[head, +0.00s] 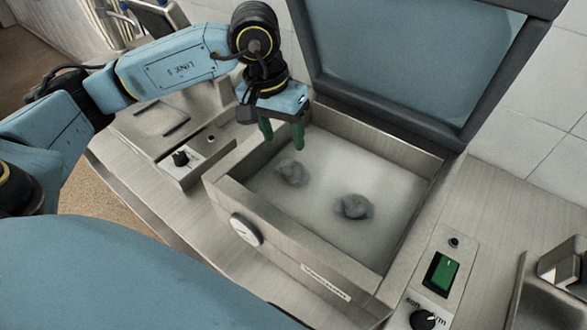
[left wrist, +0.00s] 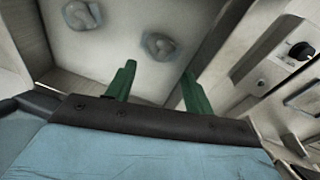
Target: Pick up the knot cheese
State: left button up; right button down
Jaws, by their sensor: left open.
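Two small greyish knotted lumps, which look like knot cheese, lie apart in a pale-floored metal basin (head: 320,268). The left lump (head: 292,172) is nearer my gripper, and the other lump (head: 353,206) is nearer the basin's middle. In the left wrist view one lump (left wrist: 159,45) shows just beyond the fingers and the other (left wrist: 80,14) at the top left. My left gripper (head: 283,133) points down above the basin's far left corner, open and empty. Its green fingers (left wrist: 158,74) are apart and touch neither lump. My right gripper is out of view.
The basin's metal walls surround the lumps. A raised lid (head: 410,60) with a dark frame stands behind it. A control panel with a green switch (head: 441,273) is at the right, and a black knob (head: 181,158) is at the left. Basin floor around the lumps is clear.

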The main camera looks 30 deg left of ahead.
aim_at(291, 166)
pick_arm(q)
jog(key=f, duration=0.6)
jog(key=w+d+f+p, duration=0.1)
jog(key=f, duration=0.2)
jog(key=shift+d+f, duration=0.1)
jog(key=shift+f, duration=0.15)
jog(key=c, duration=0.6)
